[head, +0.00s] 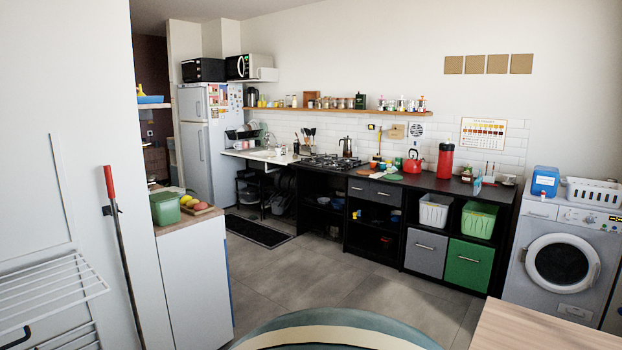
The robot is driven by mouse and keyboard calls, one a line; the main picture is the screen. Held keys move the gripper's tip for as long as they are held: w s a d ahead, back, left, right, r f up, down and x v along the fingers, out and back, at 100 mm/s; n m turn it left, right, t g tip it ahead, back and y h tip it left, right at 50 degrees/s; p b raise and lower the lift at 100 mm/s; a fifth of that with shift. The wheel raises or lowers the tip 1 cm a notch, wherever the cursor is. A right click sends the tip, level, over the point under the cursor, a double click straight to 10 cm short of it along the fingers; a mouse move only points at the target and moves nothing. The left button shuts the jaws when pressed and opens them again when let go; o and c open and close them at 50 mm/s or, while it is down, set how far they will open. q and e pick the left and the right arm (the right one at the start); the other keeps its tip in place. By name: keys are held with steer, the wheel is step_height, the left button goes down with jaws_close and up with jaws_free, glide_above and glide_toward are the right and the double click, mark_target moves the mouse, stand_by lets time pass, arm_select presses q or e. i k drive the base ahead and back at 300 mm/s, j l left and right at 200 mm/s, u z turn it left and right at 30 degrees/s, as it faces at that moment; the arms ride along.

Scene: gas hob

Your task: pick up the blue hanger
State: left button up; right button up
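I cannot make out a blue hanger in the head view. A white drying rack (52,290) stands at the lower left against the white wall, and no hanger can be told on its bars. A small dark curved piece (15,338) shows at the lower left corner by the rack; what it is cannot be told. A thin blue strip shows at the right edge of the white cabinet (190,285), too narrow to identify. Neither of my grippers is in view.
A round rug (335,330) lies ahead on open grey floor (300,275). A wooden tabletop (545,325) is at the lower right. A black counter with a gas hob (330,162) lines the back wall. A washing machine (562,260) carries a blue container (545,181) and white basket.

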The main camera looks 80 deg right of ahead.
mark_target(477, 184)
steer(key=z, duration=3.6)
steer(key=i+j, duration=0.15)
steer(key=j, duration=0.25)
steer(key=i+j+u, duration=0.1)
steer(key=j, duration=0.25)
steer(key=i+j, duration=0.15)
steer(key=j, duration=0.25)
steer(key=i+j, duration=0.15)
steer(key=j, duration=0.2)
steer(key=i+j, duration=0.3)
steer(key=i+j+u, duration=0.1)
steer(key=i+j, duration=0.15)
steer(key=i, duration=0.25)
steer(key=i+j, duration=0.25)
steer(key=i, duration=0.15)
steer(key=i+l+z, duration=0.1)
steer(key=i+z, duration=0.15)
steer(key=i, duration=0.55)
steer(key=i+j+z, duration=0.1)
steer(key=i+z, duration=0.2)
steer(key=i, duration=0.45)
steer(key=i+l+u, duration=0.25)
steer(key=i, duration=1.45)
steer(key=j, duration=0.1)
